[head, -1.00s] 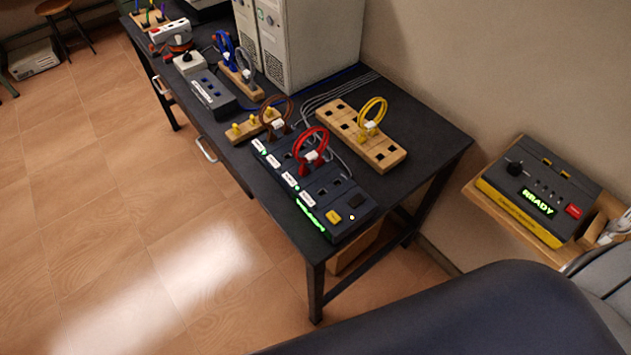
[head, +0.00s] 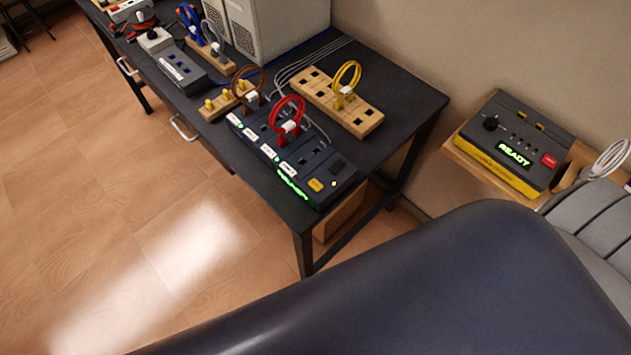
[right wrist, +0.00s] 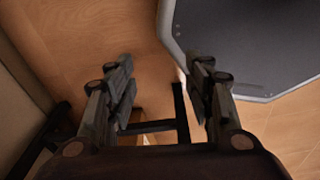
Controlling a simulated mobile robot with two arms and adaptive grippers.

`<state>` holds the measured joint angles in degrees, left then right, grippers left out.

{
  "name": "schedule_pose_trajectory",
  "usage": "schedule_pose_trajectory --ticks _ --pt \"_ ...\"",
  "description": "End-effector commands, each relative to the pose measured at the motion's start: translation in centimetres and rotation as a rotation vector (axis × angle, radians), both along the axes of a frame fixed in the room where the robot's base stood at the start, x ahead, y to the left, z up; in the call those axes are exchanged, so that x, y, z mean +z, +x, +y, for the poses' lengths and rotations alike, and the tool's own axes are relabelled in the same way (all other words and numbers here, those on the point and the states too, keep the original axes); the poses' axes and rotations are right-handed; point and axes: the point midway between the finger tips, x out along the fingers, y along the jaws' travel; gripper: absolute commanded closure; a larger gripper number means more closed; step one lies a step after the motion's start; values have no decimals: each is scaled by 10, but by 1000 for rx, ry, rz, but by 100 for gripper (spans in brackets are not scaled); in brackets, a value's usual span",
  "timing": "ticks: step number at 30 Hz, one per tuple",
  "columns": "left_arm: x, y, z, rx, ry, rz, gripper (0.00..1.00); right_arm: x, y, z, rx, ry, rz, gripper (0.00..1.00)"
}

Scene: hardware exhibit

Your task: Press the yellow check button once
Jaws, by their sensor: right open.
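The yellow check button (head: 316,185) is on the near end of a dark panel (head: 335,190) that lies at the near end of the black workbench. A green lit strip runs along the panel's edge beside the button. A red cable loop (head: 288,118) stands on the same panel. My right gripper (right wrist: 160,80) shows in the right wrist view, its two fingers apart with nothing between them. It points toward the floor, and the button does not show in that view. My left gripper is not in the head view.
The black workbench (head: 412,98) carries a wooden socket block (head: 365,122) with a yellow cable loop and grey computer cases (head: 285,28). A yellow and black box reading READY (head: 512,150) sits on a wooden shelf at right. Open tiled floor (head: 90,230) lies left.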

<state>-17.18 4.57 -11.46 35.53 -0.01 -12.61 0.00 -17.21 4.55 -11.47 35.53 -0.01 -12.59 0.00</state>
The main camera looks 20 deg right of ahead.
Motion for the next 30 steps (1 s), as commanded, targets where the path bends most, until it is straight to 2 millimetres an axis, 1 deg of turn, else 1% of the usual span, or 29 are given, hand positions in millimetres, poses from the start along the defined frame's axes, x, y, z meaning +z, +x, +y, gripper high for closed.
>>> schedule_pose_trajectory --ticks 1,2,3,5,30 --pt "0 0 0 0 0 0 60 0 0 0 0 0 0 72" --pt "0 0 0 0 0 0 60 0 0 0 0 0 0 79" --pt "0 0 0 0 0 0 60 0 0 0 0 0 0 88" --pt "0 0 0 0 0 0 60 0 0 0 0 0 0 100" --pt "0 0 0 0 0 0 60 0 0 0 0 0 1 100"
